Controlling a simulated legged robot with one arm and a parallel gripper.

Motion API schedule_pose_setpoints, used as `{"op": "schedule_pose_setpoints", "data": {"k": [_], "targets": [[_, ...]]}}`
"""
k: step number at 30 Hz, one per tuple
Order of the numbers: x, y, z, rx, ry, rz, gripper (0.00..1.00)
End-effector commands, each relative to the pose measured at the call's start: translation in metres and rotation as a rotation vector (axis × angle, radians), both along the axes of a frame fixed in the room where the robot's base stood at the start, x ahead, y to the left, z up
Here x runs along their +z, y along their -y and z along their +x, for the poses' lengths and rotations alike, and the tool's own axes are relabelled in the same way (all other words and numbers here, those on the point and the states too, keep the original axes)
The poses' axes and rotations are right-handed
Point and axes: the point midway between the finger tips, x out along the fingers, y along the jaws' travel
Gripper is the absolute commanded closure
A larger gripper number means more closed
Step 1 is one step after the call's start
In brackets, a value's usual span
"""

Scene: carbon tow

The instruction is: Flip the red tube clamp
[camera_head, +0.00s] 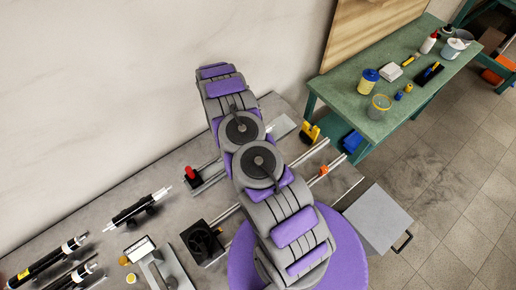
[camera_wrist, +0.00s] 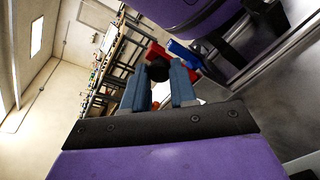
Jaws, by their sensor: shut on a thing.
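In the wrist view, my gripper (camera_wrist: 159,86) has its two blue-grey fingers closed on a dark rounded part. A red piece (camera_wrist: 155,50) shows right behind this part, and I take it to be the red tube clamp. The fingers hide some of it, so its exact tilt cannot be told. In the head view, my purple and grey arm covers the middle of the bench and hides my gripper. A small red piece on a dark base (camera_head: 190,173) shows left of the arm. I cannot tell whether it is the same clamp.
A blue piece (camera_wrist: 184,54) sits beside the red one. Metal rails with an orange piece (camera_head: 323,170) lie right of my arm. A black fan-like unit (camera_head: 202,241) and dark cylinders (camera_head: 140,208) stand on the left bench. A green table (camera_head: 345,92) stands at the right.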

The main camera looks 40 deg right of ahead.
Motion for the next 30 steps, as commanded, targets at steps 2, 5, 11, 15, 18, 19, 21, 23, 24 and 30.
{"op": "schedule_pose_setpoints", "data": {"k": [2,5,11,15,18,19,21,23,24,30], "targets": [[-0.0001,-0.0002,0.0001,0.001,0.0,0.0,1.0],[-0.0001,-0.0002,0.0001,0.002,-0.001,0.0,1.0],[0.0002,-0.0002,0.0004,0.002,-0.001,-0.001,1.0],[0.0002,-0.0001,0.0002,0.002,-0.002,0.0,0.6],[0.0004,-0.0001,-0.0003,0.002,-0.002,-0.001,0.5],[0.0004,-0.0001,-0.0004,0.002,-0.002,-0.001,0.48],[0.0004,-0.0001,-0.0005,0.001,-0.001,-0.001,0.48],[0.0003,0.0,-0.0006,0.001,-0.003,-0.001,0.48],[0.0003,0.0,-0.0006,0.001,-0.003,-0.001,0.48],[0.0094,0.0005,-0.0004,0.001,-0.001,-0.001,0.48]]}}
